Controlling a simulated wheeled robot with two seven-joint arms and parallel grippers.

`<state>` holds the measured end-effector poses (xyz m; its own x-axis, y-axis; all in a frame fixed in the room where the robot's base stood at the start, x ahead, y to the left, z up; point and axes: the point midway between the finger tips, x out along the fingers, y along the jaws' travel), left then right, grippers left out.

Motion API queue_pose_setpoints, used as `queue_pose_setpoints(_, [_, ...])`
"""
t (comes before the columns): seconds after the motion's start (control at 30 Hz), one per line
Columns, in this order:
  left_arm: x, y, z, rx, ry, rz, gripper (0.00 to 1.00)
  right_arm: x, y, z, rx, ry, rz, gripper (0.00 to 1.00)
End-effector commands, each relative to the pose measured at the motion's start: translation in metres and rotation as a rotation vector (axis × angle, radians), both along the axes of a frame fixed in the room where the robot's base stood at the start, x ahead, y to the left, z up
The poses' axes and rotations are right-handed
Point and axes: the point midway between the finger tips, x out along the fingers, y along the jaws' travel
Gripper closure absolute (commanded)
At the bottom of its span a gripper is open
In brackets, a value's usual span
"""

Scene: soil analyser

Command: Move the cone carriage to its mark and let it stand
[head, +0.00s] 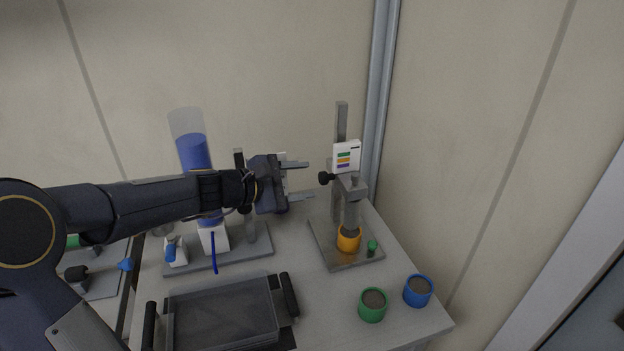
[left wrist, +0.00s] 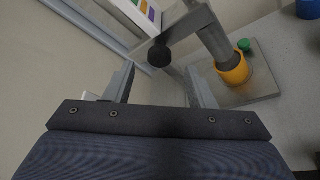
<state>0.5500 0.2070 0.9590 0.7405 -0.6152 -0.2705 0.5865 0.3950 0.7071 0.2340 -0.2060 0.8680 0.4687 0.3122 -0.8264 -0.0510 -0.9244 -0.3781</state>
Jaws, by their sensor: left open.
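The cone stand has a grey upright post (head: 342,122) on a flat metal base (head: 329,250). Its carriage (head: 351,188) sits low on the post, with a black side knob (head: 325,178); the knob also shows in the left wrist view (left wrist: 159,55). A white card with green, orange and purple bands (head: 346,156) is by the post above the carriage. The carriage's grey cylinder reaches down to an orange cup (head: 348,238), also in the left wrist view (left wrist: 234,70). My left gripper (head: 305,180) is open and empty, left of the knob, apart from it. My right gripper is out of view.
A green button (head: 372,246) is on the base. Green (head: 372,305) and blue (head: 417,291) soil cups stand at the front right. A tall blue-filled cylinder (head: 195,152) stands behind my left arm. A dark-handled tray (head: 222,312) lies at the front.

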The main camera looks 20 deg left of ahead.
Motion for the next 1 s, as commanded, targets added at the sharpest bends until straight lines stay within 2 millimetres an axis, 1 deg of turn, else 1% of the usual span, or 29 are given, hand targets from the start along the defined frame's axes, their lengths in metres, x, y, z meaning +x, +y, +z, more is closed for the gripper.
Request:
queue_pose_setpoints(0.1, [0.015,-0.013,-0.006,-0.001,0.002,-0.002,0.50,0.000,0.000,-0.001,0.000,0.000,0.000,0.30])
queue_pose_setpoints(0.3, [0.030,-0.025,-0.011,-0.001,0.000,0.000,0.50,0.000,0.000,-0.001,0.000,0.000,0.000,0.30])
queue_pose_setpoints(0.63, [0.034,-0.027,-0.012,0.001,0.000,0.002,0.50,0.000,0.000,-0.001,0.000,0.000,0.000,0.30])
queue_pose_setpoints(1.0, [0.033,-0.027,-0.012,0.000,0.000,0.001,0.99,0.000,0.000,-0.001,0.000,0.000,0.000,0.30])
